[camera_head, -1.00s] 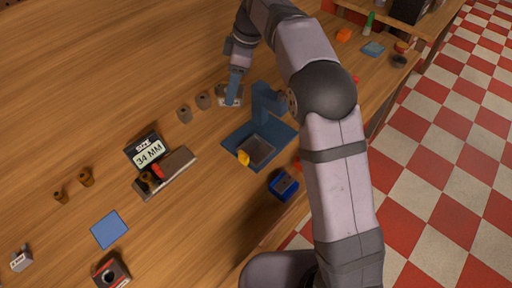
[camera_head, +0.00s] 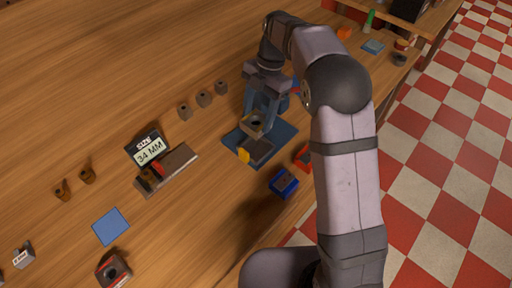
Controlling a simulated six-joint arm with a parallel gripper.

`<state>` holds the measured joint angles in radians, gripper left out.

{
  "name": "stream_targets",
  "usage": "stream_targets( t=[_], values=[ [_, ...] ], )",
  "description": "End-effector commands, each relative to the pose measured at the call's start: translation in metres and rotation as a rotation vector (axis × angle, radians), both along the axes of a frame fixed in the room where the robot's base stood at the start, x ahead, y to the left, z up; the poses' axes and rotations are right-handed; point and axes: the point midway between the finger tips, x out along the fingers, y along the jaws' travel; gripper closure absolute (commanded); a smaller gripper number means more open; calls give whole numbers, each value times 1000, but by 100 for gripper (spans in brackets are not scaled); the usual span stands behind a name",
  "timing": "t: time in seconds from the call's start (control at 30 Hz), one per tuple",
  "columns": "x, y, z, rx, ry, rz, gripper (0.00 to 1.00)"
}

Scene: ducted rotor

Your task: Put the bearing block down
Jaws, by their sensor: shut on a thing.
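My gripper (camera_head: 262,112) is shut on the bearing block (camera_head: 256,122), a small block with a dark round hole in its top face. It holds the block over the blue fixture (camera_head: 286,134), close to the grey pad (camera_head: 260,150) on the fixture's base. I cannot tell whether the block touches the fixture or hangs just above it. The gripper fingers partly hide the block and the back of the fixture.
Three grey-brown blocks (camera_head: 204,98) stand in a row left of the gripper. A "34 MM" sign (camera_head: 149,150) stands behind a grey tray (camera_head: 177,160). A blue box (camera_head: 284,183) and a red one (camera_head: 304,157) lie near the front edge. A blue square (camera_head: 110,227) lies clear at left.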

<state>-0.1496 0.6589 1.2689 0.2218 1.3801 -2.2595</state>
Motion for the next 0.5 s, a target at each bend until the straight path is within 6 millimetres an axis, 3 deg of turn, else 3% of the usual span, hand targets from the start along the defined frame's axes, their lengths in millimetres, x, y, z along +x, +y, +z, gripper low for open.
stream_targets(
  t=[0.17,0.5],
  values=[
    [0,0,-3,1,1,10,80],
    [-1,0,-49,1,2,8,80]
  ],
)
